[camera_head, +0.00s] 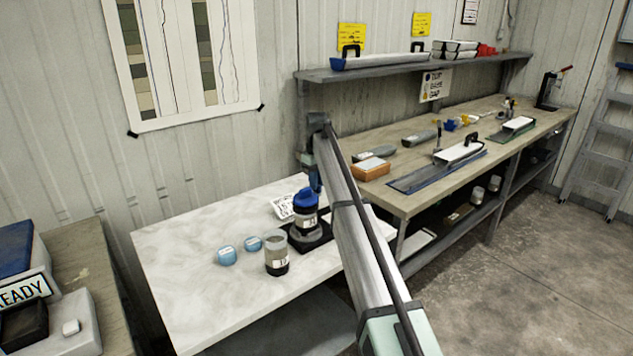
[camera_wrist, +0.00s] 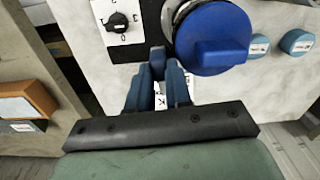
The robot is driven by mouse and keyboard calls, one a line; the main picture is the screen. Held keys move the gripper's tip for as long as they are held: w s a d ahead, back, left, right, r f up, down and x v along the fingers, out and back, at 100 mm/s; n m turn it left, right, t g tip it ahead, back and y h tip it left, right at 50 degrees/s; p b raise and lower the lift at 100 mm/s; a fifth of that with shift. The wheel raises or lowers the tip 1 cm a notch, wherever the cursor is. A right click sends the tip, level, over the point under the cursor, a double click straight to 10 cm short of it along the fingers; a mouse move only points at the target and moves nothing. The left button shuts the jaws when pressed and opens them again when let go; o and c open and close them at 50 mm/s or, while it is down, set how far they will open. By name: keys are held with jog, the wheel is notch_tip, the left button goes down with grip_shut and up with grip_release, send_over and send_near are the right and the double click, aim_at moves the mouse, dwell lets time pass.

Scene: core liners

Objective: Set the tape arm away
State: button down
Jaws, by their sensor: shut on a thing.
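My gripper (camera_wrist: 158,76) has blue fingers, closed around a small dark blue piece (camera_wrist: 157,56) in the wrist view. This piece looks like the end of the tape arm, but most of it is hidden by the fingers. Right of the fingertips is a large blue cap (camera_wrist: 212,38) with a raised grip. In the head view, the blue cap (camera_head: 305,198) tops a labelled jar (camera_head: 305,219) on a dark base (camera_head: 310,240). My gripper (camera_head: 315,182) is just beside and above it, partly hidden by my arm.
A dial card with a black knob (camera_wrist: 118,22) lies left of the cap. An open-looking jar (camera_head: 276,256) and two blue round lids (camera_head: 227,255) stand on the white table (camera_head: 190,290). An orange-sided box (camera_head: 371,169) sits on the wooden bench. The table's front left is clear.

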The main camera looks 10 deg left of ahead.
jog(key=shift+w, duration=0.1)
dwell(0.3)
jog(key=shift+w+d+n, duration=0.15)
jog(key=shift+w+n, duration=0.6)
jog(key=shift+n, duration=1.05)
jog(key=shift+w+d+n, duration=0.2)
jog(key=shift+w+n, duration=0.5)
jog(key=shift+n, duration=1.1)
jog(key=shift+w+d+n, duration=0.15)
jog(key=shift+w+n, duration=0.6)
jog(key=shift+n, duration=1.05)
jog(key=c, duration=1)
grip_release()
jog(key=shift+c, duration=0.2)
notch_tip(320, 180, up, 14)
